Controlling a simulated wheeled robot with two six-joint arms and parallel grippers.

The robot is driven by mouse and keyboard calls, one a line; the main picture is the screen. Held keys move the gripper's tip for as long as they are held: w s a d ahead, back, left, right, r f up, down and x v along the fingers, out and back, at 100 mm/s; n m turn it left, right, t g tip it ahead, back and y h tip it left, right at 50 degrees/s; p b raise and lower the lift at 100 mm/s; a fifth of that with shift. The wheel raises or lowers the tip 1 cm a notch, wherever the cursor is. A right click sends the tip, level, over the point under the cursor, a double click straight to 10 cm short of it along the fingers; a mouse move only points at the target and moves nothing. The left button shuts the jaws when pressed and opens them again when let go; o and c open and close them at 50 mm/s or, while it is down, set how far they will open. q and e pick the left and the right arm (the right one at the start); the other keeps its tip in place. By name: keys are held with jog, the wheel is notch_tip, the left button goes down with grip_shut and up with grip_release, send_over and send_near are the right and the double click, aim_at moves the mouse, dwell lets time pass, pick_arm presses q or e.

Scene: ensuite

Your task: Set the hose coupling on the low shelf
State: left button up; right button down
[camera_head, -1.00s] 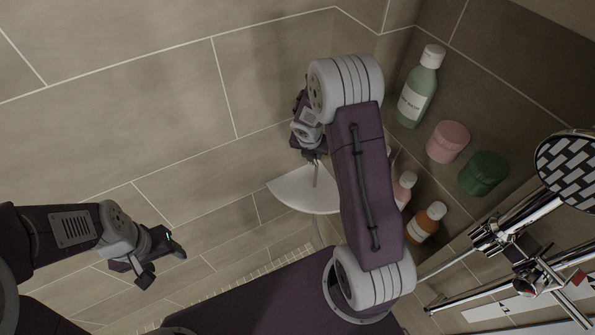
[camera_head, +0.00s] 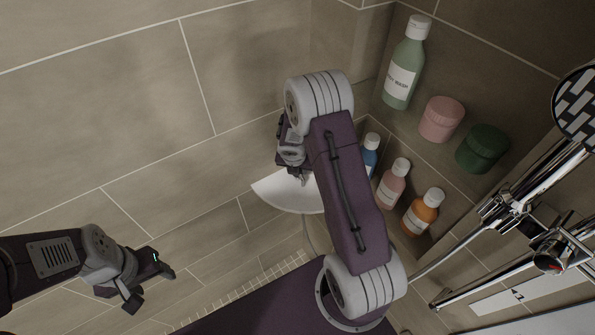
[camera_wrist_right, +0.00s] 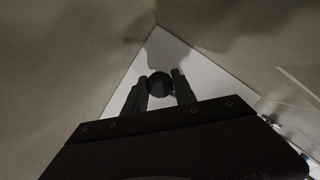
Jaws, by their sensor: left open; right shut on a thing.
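The low shelf is a white corner shelf (camera_head: 275,193), partly hidden behind my right arm in the head view. It also shows in the right wrist view (camera_wrist_right: 208,82), fitted between two tiled walls. My right gripper (camera_head: 303,179) is at the shelf, its tips partly hidden by the arm. In the right wrist view its two fingers (camera_wrist_right: 160,92) are shut on a dark round thing, the hose coupling (camera_wrist_right: 159,82), seen end-on in front of the shelf. I cannot tell whether the coupling touches the shelf. My left gripper (camera_head: 152,287) is open and empty at the lower left.
A green bottle (camera_head: 404,70), a pink jar (camera_head: 441,119) and a green jar (camera_head: 482,149) stand right of my right arm. Blue (camera_head: 369,158), pink (camera_head: 392,183) and orange (camera_head: 421,213) bottles stand below them. Chrome shower fittings (camera_head: 550,250) are at the right.

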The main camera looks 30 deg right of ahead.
jog(key=shift+f, duration=0.1)
jog(key=c, duration=1)
grip_release()
jog(key=shift+r, duration=0.4)
jog(key=p+v, duration=0.5)
jog(key=v, duration=0.7)
jog(key=s+a+r+m+y, duration=0.1)
jog(key=s+a+m, duration=0.2)
jog(key=m, duration=0.6)
jog(key=s+a+r+m+g+y, duration=0.1)
jog(key=s+a+m, duration=0.1)
jog(key=s+m, duration=0.5)
jog(key=s+a+r+m+g+y, duration=0.1)
jog(key=s+a+m, duration=0.2)
jog(key=m, duration=0.9)
jog(key=shift+s+a+r, duration=0.2)
jog(key=shift+s, duration=0.6)
jog(key=shift+s+a+r, duration=0.15)
jog(key=shift+s+r, duration=0.05)
jog(key=shift+s, duration=0.55)
